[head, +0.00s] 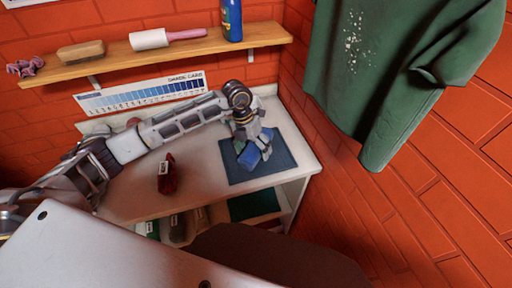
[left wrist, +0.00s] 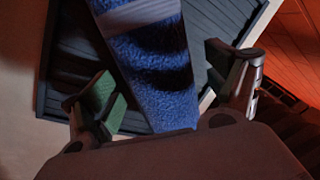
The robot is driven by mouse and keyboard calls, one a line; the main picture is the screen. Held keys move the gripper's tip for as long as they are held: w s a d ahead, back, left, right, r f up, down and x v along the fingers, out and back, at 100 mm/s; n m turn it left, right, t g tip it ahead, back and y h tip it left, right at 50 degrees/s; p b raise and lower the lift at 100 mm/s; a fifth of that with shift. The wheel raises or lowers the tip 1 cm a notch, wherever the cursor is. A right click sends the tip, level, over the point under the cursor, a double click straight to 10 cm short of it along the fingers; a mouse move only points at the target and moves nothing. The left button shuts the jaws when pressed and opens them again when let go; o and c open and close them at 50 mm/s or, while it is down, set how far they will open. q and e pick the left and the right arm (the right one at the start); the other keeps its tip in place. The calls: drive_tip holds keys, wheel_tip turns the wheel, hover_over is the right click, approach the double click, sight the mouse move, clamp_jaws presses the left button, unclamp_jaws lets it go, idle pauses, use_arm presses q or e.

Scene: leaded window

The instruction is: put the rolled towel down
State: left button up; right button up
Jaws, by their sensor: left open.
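The rolled towel (head: 250,157) is blue and lies on a dark blue-grey mat (head: 275,172) at the right end of the white counter. In the left wrist view the towel (left wrist: 150,65) has a fuzzy surface and a paler band, and the mat (left wrist: 70,85) shows beneath it. My left gripper (head: 254,146) is right over the towel in the head view. In the left wrist view its green-padded fingers (left wrist: 168,90) stand apart, one on each side of the towel, with gaps between. My right gripper is not in view.
A dark red object (head: 166,174) stands on the counter (head: 130,205) left of the mat. A shelf (head: 140,55) with a brush, a roller and a blue bottle runs above. A green shirt (head: 400,70) hangs at right.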

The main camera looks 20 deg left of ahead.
sight(253, 145)
use_arm(q)
drive_tip(key=c, duration=1.3)
drive_tip(key=shift+o, duration=0.2)
drive_tip(key=shift+d+r+b+v, duration=0.15)
drive_tip(key=shift+d+v, duration=0.2)
drive_tip(key=shift+v, duration=1.25)
drive_tip(key=shift+d+b+v, duration=0.2)
drive_tip(key=shift+d+v, duration=0.2)
drive_tip(key=shift+v, duration=1.25)
drive_tip(key=shift+d+r+b+v, duration=0.15)
drive_tip(key=shift+d+v, duration=0.2)
drive_tip(key=shift+v, duration=1.25)
drive_tip(key=shift+s, duration=0.15)
